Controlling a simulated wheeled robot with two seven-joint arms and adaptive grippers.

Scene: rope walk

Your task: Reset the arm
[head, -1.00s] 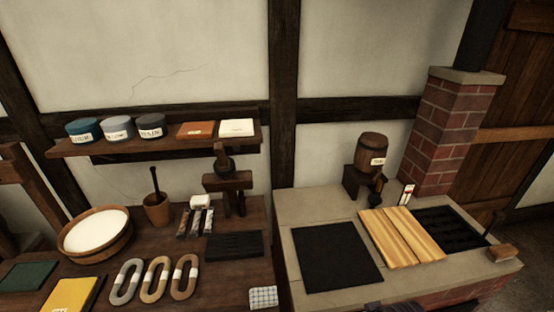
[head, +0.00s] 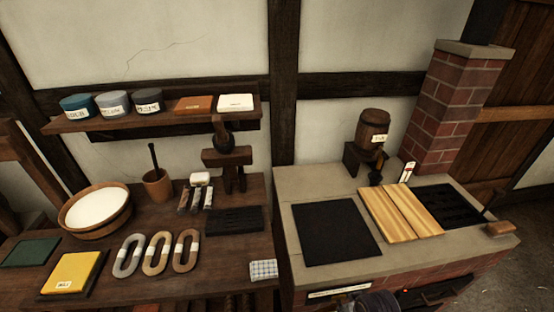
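The task names no object besides my arm. At the bottom edge of the head view, a dark rounded part that looks like my own arm shows in front of the brick stove. It is cut off by the frame, and no fingertips show. Neither my left nor my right gripper can be seen.
A wooden bench (head: 215,271) at left holds a bowl of white stuff (head: 97,211), rope coils (head: 157,253), a yellow book (head: 73,273) and a checkered cloth (head: 263,269). The stone-topped stove (head: 293,213) carries a black mat (head: 336,234), wooden boards (head: 400,213) and a small barrel (head: 373,130).

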